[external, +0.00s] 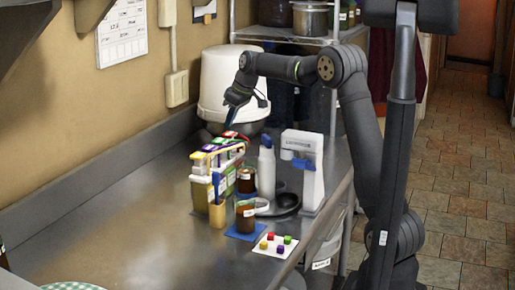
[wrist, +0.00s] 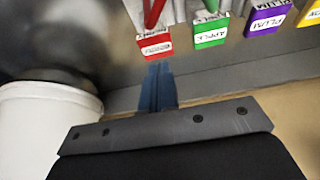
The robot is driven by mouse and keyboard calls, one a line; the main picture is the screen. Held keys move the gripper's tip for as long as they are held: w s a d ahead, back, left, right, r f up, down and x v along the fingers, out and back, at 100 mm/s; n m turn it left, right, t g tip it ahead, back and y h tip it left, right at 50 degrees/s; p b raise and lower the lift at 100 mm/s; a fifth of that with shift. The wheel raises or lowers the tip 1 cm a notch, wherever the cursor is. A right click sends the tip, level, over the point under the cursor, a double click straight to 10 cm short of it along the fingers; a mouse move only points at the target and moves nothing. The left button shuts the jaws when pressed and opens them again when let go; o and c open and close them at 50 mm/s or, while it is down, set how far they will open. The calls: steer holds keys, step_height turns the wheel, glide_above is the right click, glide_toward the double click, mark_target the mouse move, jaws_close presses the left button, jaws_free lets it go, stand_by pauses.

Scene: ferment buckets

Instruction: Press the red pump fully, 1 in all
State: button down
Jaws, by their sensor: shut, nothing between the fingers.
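The red pump (external: 230,134) is at the far end of a row of coloured-topped pumps on the metal counter. In the wrist view its red labelled block (wrist: 155,45) is at the top, with a red stem rising beyond it; the label is too blurred to read. My gripper (external: 229,121) is just above the red pump's end of the row. Its blue fingers (wrist: 160,84) are shut together and empty, with tips close below the red block in the picture. I cannot tell whether they touch it.
Green (wrist: 209,33), purple (wrist: 268,18) and yellow pump blocks continue to the right in the wrist view. A white bucket (external: 218,78) stands behind my gripper. Jars, a white bottle (external: 266,172) and a white dispenser (external: 303,165) stand to the right. The front-left counter (external: 130,215) is clear.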

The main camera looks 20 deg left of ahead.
step_height(320, 180, up, 5)
steer(key=shift+r, duration=0.2)
stand_by(0.3)
steer(key=shift+f, duration=3.75)
